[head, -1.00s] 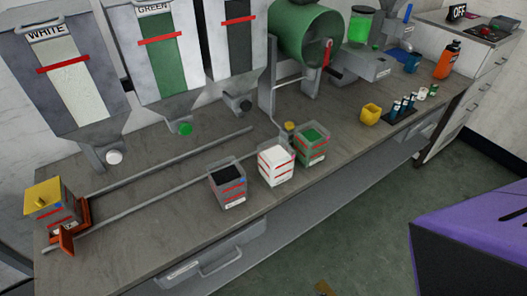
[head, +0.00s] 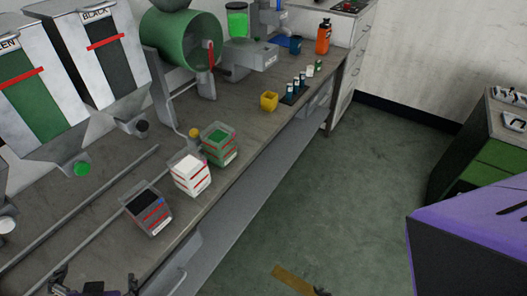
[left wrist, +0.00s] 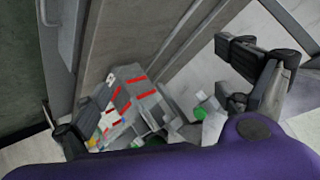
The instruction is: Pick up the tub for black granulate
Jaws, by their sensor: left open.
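The tub for black granulate (head: 150,216) is a clear box with dark contents and red stripes. It stands upright on the bench near the front edge, in the lower left of the head view. My left gripper (head: 96,284) shows at the bottom left edge of the head view, below and left of this tub and apart from it. Its fingers are spread and empty. In the left wrist view the open fingers (left wrist: 165,100) frame a cluttered patch with red stripes; I cannot tell which tub shows there. My right gripper is not clearly visible.
The white tub (head: 191,179) and the green tub (head: 219,149) stand behind the black one. A yellow cup (head: 269,102) and dark vials (head: 294,90) are further back. Hoppers (head: 105,60) and a green drum (head: 180,42) line the wall. A rail (head: 90,210) lies left.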

